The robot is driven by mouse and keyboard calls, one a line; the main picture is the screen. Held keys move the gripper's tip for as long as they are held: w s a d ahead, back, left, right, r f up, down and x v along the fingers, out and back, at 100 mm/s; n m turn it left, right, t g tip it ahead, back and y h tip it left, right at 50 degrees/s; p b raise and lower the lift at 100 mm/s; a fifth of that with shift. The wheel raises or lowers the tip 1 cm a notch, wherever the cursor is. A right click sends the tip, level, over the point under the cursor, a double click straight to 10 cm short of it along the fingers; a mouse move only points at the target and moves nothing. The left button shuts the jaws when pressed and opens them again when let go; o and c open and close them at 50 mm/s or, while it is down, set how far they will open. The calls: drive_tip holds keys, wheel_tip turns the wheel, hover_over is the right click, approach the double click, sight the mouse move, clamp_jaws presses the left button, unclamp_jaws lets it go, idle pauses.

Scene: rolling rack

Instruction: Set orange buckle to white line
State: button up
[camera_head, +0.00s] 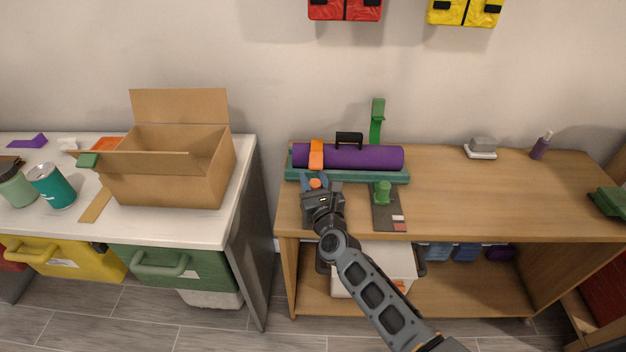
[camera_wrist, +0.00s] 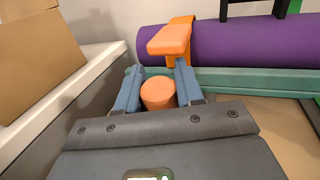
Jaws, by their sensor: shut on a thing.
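A purple roll (camera_head: 365,157) lies on a green cradle (camera_head: 390,176) on the wooden bench, with an orange strap (camera_head: 316,153) around its left end. In the wrist view an orange block (camera_wrist: 170,40) projects from the strap toward me. The round orange buckle end (camera_wrist: 158,92) sits between the blue fingers of my gripper (camera_wrist: 158,98), just in front of the cradle. My gripper (camera_head: 316,184) is shut on this orange piece. How it joins the strap is hidden. I cannot make out a white line on the roll or cradle.
A black handle (camera_head: 349,138) and a green post (camera_head: 377,120) stand at the roll. A grey plate (camera_head: 385,222) with a green knob (camera_head: 383,190) lies to the right of my gripper. An open cardboard box (camera_head: 170,185) stands on the left counter. The bench's right middle is clear.

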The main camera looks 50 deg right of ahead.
clamp_jaws()
drive_tip(key=shift+a, duration=0.1)
drive_tip(key=s+a, duration=0.3)
drive_tip(key=a, duration=0.1)
drive_tip(key=shift+s, duration=0.2)
drive_tip(key=o, duration=1)
unclamp_jaws()
drive_tip(key=shift+a, duration=0.1)
drive_tip(key=b+v, duration=0.1)
drive_tip(key=v, duration=0.6)
drive_tip(key=shift+s+a+b, duration=0.2)
drive_tip(key=shift+s+b, duration=0.1)
drive_tip(key=shift+s, duration=0.05)
